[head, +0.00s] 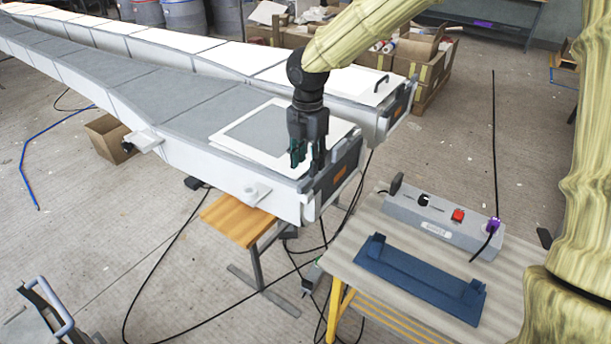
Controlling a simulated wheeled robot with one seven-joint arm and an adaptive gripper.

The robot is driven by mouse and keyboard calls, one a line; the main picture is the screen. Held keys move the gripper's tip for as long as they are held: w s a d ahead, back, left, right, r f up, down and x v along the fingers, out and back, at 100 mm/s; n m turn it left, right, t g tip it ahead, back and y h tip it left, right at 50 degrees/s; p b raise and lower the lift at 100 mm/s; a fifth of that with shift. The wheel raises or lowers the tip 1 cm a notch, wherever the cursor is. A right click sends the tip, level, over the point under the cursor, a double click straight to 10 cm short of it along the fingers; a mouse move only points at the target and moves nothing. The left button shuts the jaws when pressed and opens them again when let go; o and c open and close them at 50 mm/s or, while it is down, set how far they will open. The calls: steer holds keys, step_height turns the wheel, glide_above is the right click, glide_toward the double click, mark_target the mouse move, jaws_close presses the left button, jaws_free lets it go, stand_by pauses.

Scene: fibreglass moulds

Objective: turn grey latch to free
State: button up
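My gripper (307,163) points down over the near end of the front mould (190,132). Its two dark fingers, with green on them, look apart, with nothing seen between them. A dark end plate (345,165) with an orange label closes this end of the mould. A grey upright piece (311,203) at the plate's near corner, just below my fingers, may be the grey latch. My fingers partly hide that corner, so I cannot tell how the latch is turned or whether they touch it.
A white frame with a grey panel (262,133) lies on the mould. A second mould (345,82) runs behind it. At right, a bench (345,240) bears a grey control box (440,222) and a blue tray (415,278). Cables lie on the floor.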

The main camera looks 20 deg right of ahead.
mark_target(305, 181)
steer(key=f, duration=0.1)
steer(key=w+f, duration=0.1)
steer(key=f, duration=0.1)
steer(key=w+f, duration=0.1)
steer(key=f, duration=0.1)
steer(key=shift+a+f, duration=0.1)
steer(key=shift+f, duration=0.15)
steer(key=shift+s+f+p, duration=0.3)
steer(key=shift+s+f, duration=0.05)
steer(key=shift+s, duration=0.15)
steer(key=shift+f, duration=0.25)
steer(key=shift+w+f, duration=0.25)
steer(key=shift+f, duration=0.05)
steer(key=shift+s+r, duration=0.15)
steer(key=shift+c, duration=0.3)
jaws_close()
